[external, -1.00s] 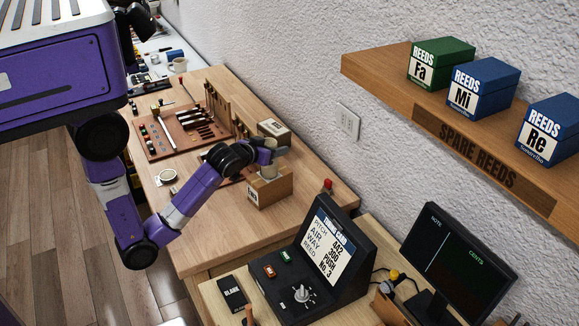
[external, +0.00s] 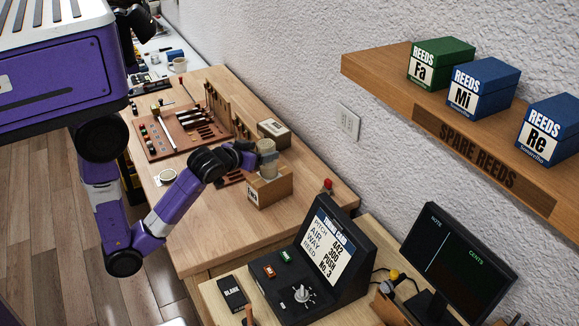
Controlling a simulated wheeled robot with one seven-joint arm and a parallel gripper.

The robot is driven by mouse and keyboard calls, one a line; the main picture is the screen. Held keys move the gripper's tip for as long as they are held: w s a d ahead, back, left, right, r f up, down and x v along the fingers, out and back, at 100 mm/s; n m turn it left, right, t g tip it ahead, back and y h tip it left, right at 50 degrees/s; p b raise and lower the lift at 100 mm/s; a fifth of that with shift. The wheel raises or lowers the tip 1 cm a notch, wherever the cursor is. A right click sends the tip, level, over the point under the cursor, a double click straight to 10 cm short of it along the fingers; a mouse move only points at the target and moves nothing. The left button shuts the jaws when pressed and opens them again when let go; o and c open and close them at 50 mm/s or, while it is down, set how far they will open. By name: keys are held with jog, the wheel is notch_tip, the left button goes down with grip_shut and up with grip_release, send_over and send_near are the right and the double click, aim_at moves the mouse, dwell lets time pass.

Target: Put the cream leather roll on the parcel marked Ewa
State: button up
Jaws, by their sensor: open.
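The cream leather roll (external: 267,158) stands upright on top of a brown cardboard parcel (external: 274,190) on the wooden bench. The parcel carries a small white label (external: 252,193) whose lettering is small but looks like Ewa. My gripper (external: 250,155) is open, just left of the roll at its upper part.
A smaller box (external: 273,132) lies behind the roll by the wall. A brown tool mat (external: 152,150) with several tools lies on the bench beyond my arm. A black tuning console (external: 318,255) and a monitor (external: 457,262) stand in front.

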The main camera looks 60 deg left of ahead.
jog(key=p+v, duration=0.2)
jog(key=v, duration=0.1)
jog(key=shift+a+r, duration=0.1)
jog(key=shift+r, duration=0.2)
jog(key=shift+p+v, duration=0.75)
jog(key=shift+p, duration=0.05)
jog(key=shift+s+f, duration=0.1)
jog(key=shift+f, duration=0.05)
jog(key=s+d+f+m+t+h, duration=0.1)
jog(key=s+d+f+m+h, duration=0.5)
jog(key=s, duration=0.5)
jog(key=s+d+r+t, duration=0.1)
jog(key=s+r, duration=0.1)
jog(key=s, duration=1)
jog(key=shift+d+n+t, duration=0.2)
jog(key=shift+n+t, duration=0.1)
jog(key=shift+s+f, duration=0.1)
